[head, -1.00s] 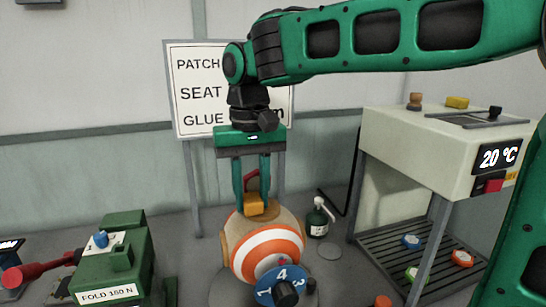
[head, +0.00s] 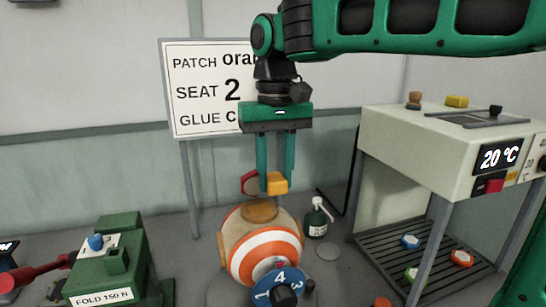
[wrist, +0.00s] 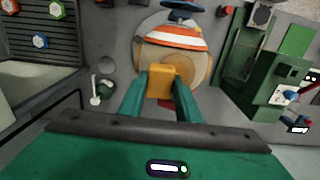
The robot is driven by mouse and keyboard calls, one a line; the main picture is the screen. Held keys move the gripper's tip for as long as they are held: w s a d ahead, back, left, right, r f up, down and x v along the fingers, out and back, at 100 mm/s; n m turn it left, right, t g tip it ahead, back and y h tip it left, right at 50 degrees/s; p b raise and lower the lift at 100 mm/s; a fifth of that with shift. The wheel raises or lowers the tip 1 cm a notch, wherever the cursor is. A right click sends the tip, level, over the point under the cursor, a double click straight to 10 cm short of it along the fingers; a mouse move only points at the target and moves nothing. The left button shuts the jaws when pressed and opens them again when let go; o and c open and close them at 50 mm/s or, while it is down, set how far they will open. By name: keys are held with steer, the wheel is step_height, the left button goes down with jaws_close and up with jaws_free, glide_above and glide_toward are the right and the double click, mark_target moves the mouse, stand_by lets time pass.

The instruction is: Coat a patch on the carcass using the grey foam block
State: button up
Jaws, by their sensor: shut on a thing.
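The carcass is a ball (head: 262,246) with orange and white bands and tan areas, sitting behind a blue numbered dial. A brownish patch (head: 260,211) shows on its top. My gripper (head: 275,190) is shut on a yellow-orange block (head: 278,183), held a little above the ball and apart from it. The block (wrist: 161,81) is also between the fingers in the wrist view. A red piece (head: 249,184) shows beside the block at the left; whether it is joined to it I cannot tell. I see no block that looks grey.
A board (head: 200,90) behind reads PATCH, SEAT 2 and GLUE, partly hidden by my arm. A dark green pump bottle (head: 315,222) stands right of the ball. A cream machine (head: 430,150) showing 20 °C stands at the right, a green FOLD 150 N press (head: 115,260) at the left.

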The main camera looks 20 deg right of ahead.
mark_target(274, 177)
steer(key=shift+a+r, duration=0.1)
steer(key=shift+r, duration=1.9)
steer(key=shift+s, duration=0.1)
